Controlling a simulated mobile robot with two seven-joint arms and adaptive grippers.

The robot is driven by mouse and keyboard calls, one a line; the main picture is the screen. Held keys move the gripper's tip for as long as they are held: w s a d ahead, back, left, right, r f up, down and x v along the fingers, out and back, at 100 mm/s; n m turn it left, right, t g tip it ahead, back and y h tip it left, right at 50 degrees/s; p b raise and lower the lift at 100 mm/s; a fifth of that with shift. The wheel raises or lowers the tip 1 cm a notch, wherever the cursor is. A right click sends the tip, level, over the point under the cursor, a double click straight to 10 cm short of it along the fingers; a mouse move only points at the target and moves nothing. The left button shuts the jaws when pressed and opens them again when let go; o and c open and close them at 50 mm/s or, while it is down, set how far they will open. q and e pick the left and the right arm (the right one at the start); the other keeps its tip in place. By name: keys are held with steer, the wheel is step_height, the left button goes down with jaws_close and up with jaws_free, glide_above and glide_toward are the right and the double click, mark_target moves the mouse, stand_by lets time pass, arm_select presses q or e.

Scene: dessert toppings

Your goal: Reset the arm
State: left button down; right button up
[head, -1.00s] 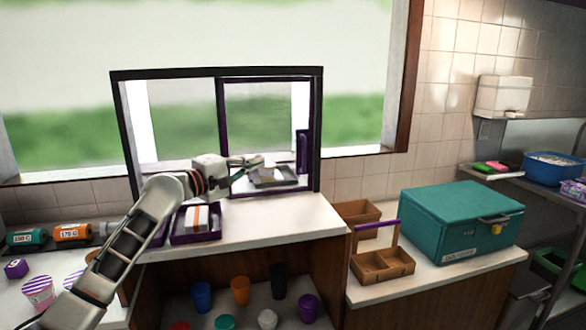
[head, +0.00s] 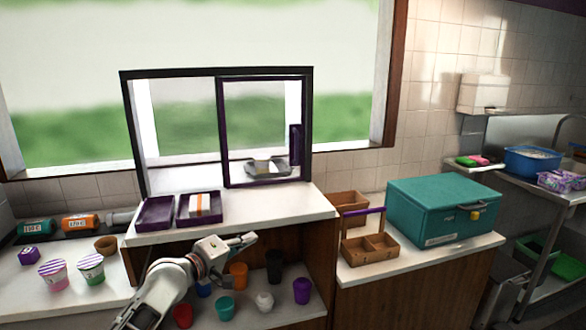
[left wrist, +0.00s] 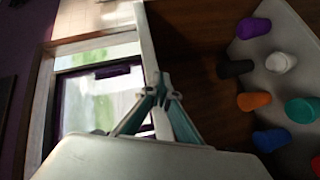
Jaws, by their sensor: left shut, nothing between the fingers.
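My left gripper (head: 248,240) is in front of the serving counter, at the upper part of the open shelf below it. Its fingers are together and hold nothing. In the left wrist view the closed fingers (left wrist: 161,85) point toward the wooden shelf wall, with cups to the right. My right gripper is in neither view.
Several coloured cups, among them an orange cup (head: 238,275), stand on the shelf close to my gripper. Purple trays (head: 155,213) lie on the counter (head: 260,213). A grey tray (head: 268,167) sits at the window (head: 265,130). A teal box (head: 440,210) and wooden caddy (head: 370,247) stand right.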

arm_select(q)
steer(key=s+a+f+m+g+y, duration=0.1)
steer(key=s+f+m+y, duration=0.1)
steer(key=s+f, duration=0.75)
steer(key=s+a+f+m+y, duration=0.1)
steer(key=s+a+f+m, duration=0.15)
steer(key=s+f, duration=0.7)
steer(key=s+a+f+m+y, duration=0.1)
steer(key=s+f+m, duration=0.1)
steer(key=s+f, duration=0.2)
steer(key=s+a+f+m+g+y, duration=0.1)
steer(key=s+f, duration=0.4)
steer(key=s, duration=0.6)
steer(key=s+a+f+m+y, duration=0.1)
steer(key=s+a+f+m, duration=0.1)
steer(key=s+f+m, duration=0.2)
steer(key=s, duration=0.3)
steer(key=shift+s+a+f+g+y, duration=0.15)
steer(key=shift+a+f+g+y, duration=0.15)
steer(key=shift+f, duration=0.1)
